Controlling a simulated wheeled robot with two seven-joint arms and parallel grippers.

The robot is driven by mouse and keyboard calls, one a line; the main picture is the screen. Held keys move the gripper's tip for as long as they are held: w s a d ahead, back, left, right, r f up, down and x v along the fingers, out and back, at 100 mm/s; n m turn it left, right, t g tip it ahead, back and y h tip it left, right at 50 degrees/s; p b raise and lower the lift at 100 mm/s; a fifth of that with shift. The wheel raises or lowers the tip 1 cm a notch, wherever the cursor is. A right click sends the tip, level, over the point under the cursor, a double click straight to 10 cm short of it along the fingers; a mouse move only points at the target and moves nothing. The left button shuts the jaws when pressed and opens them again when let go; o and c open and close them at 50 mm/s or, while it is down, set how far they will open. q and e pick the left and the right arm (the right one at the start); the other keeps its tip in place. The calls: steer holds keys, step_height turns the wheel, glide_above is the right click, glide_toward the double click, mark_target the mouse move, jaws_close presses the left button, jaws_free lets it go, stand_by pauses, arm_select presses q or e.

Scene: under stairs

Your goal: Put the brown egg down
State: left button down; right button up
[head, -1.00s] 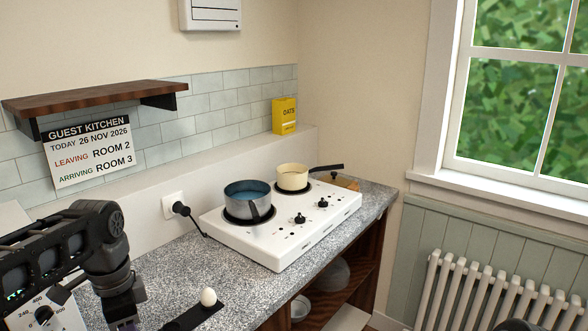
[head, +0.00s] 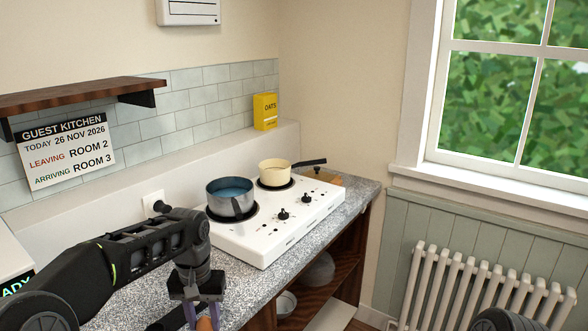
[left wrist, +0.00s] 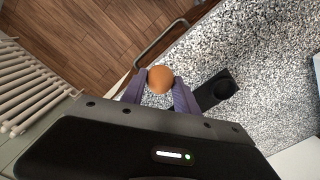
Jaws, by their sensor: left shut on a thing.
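The brown egg (head: 205,324) is at the bottom edge of the head view, between the fingers of my left gripper (head: 206,311). In the left wrist view the egg (left wrist: 160,79) sits between the two purple-grey fingertips (left wrist: 159,86). My left gripper is shut on it. A black strip (left wrist: 216,90) with a round dark hollow lies on the speckled counter, just right of the egg in the left wrist view. How high the egg is above the counter is hard to tell. The right gripper is not in view.
A white hob (head: 285,218) stands on the counter (head: 245,280) with a blue-filled pan (head: 231,197) and a cream pan (head: 274,173). Open shelves (head: 318,285) lie below the counter. A metal rail (left wrist: 165,40) runs near the counter edge. A radiator (head: 480,290) is at right.

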arm_select(q)
steer(key=s, duration=0.4)
stand_by(0.4)
